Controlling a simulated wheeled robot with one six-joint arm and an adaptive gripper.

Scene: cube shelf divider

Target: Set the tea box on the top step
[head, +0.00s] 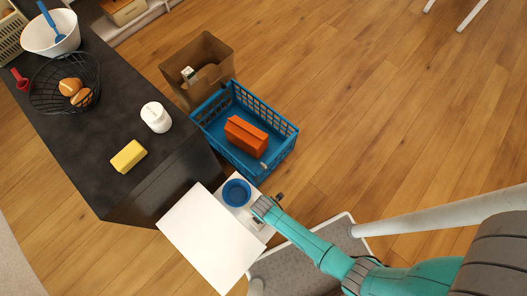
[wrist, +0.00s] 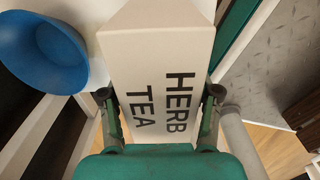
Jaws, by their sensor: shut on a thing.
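The tea box (wrist: 157,45) is white with "HERB TEA" in dark letters and fills the middle of the wrist view. My gripper (wrist: 160,94) is shut on it, with one finger on each side. In the head view my gripper (head: 265,207) is over the white stepped unit, beside the blue bowl; the box is hard to tell from the white surfaces there. The unit's large, flat white top (head: 208,238) looks bare and lies to the left of my gripper. The contact under the box is hidden.
The blue bowl (head: 236,193) stands close to my gripper and also shows in the wrist view (wrist: 42,52). A blue crate (head: 283,153) holds an orange bag (head: 246,137). A cardboard box (head: 205,62) stands behind. The dark counter (head: 95,130) holds a yellow block (head: 128,156) and a white jar (head: 156,117).

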